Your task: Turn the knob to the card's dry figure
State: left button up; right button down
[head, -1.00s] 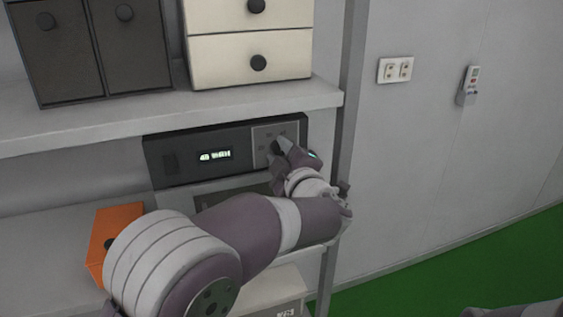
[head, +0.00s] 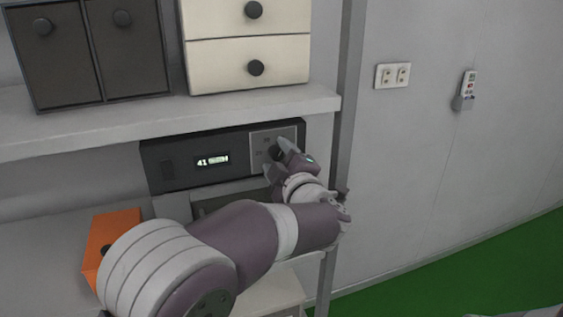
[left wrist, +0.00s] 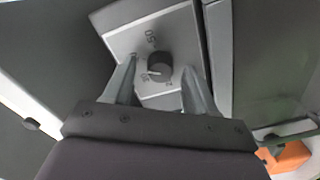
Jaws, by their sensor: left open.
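A black unit (head: 190,174) stands on the shelf, with a grey dial panel (head: 290,134) at its right end. Its lit display (head: 212,160) reads 41 beside a pale block too small to read. In the left wrist view, the round dark knob (left wrist: 160,66) has a pale pointer mark, and printed figures around it include 50. My left gripper (left wrist: 161,75) is open, its fingers on either side of the knob; I cannot tell whether they touch it. In the head view, my left gripper (head: 279,158) partly covers the knob. I cannot make out a card.
Cream drawers (head: 250,48) and dark bins (head: 75,55) stand on the shelf above. An orange box (head: 103,230) sits lower left. A grey post (head: 346,130) rises close to the right of the unit. A switch plate (head: 393,76) and a remote (head: 467,90) are on the wall.

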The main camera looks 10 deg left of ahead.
pick_arm(q)
jog(key=b+v, duration=0.1)
jog(key=v, duration=1.1)
jog(key=shift+s+d+b, duration=0.15)
jog(key=shift+s+b, duration=0.1)
jog(key=shift+b, duration=0.1)
